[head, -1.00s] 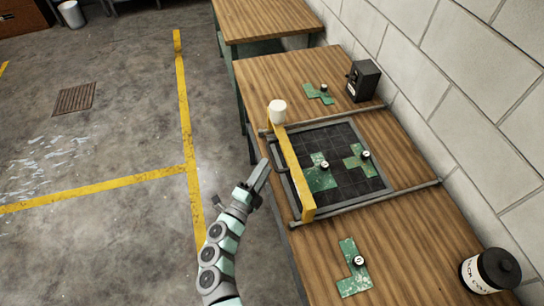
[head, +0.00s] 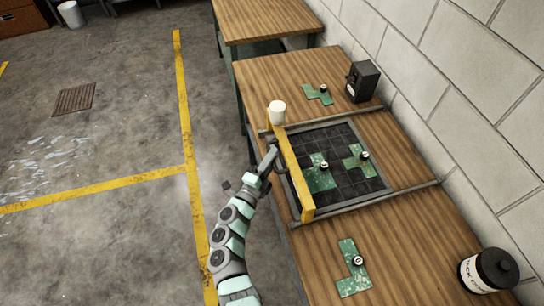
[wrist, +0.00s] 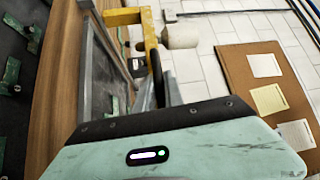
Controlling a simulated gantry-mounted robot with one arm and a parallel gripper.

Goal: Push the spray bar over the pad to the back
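The yellow spray bar (head: 294,175), with a white canister (head: 277,112) at its far end, lies across the near edge of the dark gridded pad (head: 335,135). In the wrist view the spray bar (wrist: 122,16) and the canister (wrist: 181,37) show past my fingers. My gripper (head: 268,158) is at the bar's front side, by its black handle. In the wrist view my gripper (wrist: 128,85) is open, its fingers apart. The dark handle (wrist: 157,75) stands between them, close to the right finger.
Rails (head: 385,198) border the pad on both sides. Green pieces lie on the wooden bench (head: 420,250), one at the far end (head: 317,95) and one at the near end (head: 352,270). A black box (head: 363,81) and a lidded jar (head: 488,270) stand by the wall.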

